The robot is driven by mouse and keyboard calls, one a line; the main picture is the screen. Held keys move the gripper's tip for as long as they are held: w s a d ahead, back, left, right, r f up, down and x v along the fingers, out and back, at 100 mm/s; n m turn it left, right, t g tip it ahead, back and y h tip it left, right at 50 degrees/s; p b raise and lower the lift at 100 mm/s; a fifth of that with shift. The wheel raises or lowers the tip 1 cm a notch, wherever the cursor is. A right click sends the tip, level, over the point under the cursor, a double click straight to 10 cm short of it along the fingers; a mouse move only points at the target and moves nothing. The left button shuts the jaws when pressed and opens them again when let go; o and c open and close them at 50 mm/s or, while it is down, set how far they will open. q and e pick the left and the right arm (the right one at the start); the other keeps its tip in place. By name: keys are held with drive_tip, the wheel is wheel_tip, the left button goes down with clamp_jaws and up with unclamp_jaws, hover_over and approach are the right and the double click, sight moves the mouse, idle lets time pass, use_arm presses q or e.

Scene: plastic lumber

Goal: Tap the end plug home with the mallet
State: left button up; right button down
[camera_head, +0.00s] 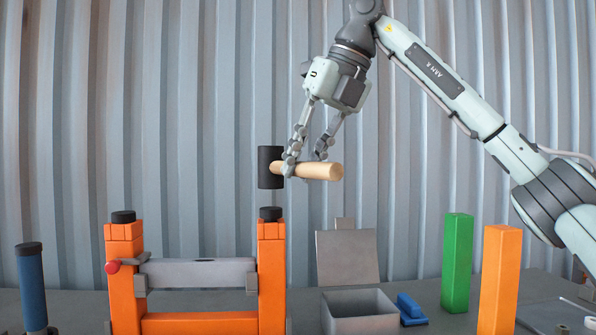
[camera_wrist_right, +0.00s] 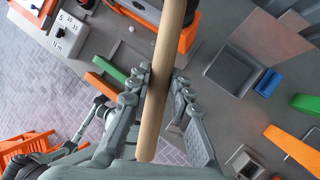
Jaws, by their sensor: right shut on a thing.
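The mallet has a black head (camera_head: 270,167) and a pale wooden handle (camera_head: 322,172). My right gripper (camera_head: 305,165) is shut on the handle near the head and holds the mallet in the air, handle roughly level. The handle also shows between the fingers in the right wrist view (camera_wrist_right: 160,85). A black end plug (camera_head: 270,213) sits on top of the right orange post (camera_head: 271,265); the mallet head is above it, with a gap between them. Another black plug (camera_head: 123,217) tops the left orange post (camera_head: 125,270). My left gripper is not seen in the head view.
A grey clamp bar (camera_head: 197,273) with a red knob (camera_head: 112,267) spans the posts. A blue cylinder (camera_head: 31,285) stands at left. To the right are an open grey box (camera_head: 358,312), a blue object (camera_head: 410,308), and green (camera_head: 457,262) and orange (camera_head: 499,275) uprights.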

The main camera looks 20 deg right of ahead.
drive_tip(key=shift+f, duration=0.15)
wheel_tip(320, 180, down, 4)
drive_tip(key=shift+r+b, duration=0.25)
drive_tip(key=shift+b, duration=0.9)
drive_tip(key=shift+f, duration=0.2)
